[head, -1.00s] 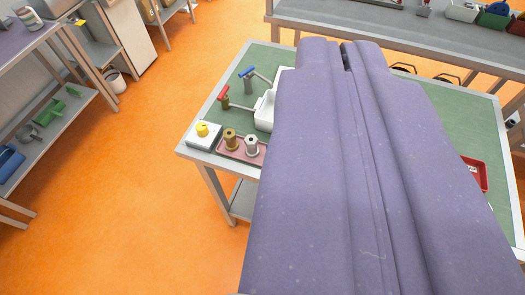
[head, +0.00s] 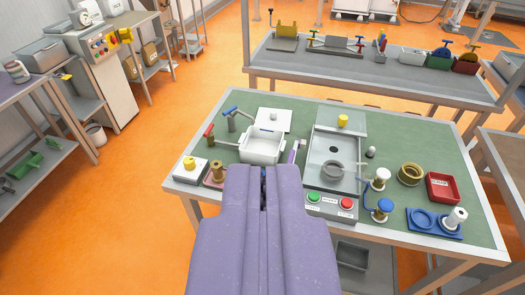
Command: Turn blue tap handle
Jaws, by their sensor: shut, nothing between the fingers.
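The blue tap handle (head: 230,110) is a small blue lever on a grey tap at the left back of the green table. The red tap handle (head: 208,130) is on a second tap just in front and left of it. Both spouts point toward a white basin (head: 262,147). My purple gripper (head: 264,172) is shut and empty, in front of the basin in the picture and apart from both handles. It hides part of the table's front edge.
A grey panel (head: 335,165), green and red buttons, a blue-topped valve (head: 385,206) and a red bin (head: 443,188) stand to the right. A long shelf bench (head: 370,75) stands behind.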

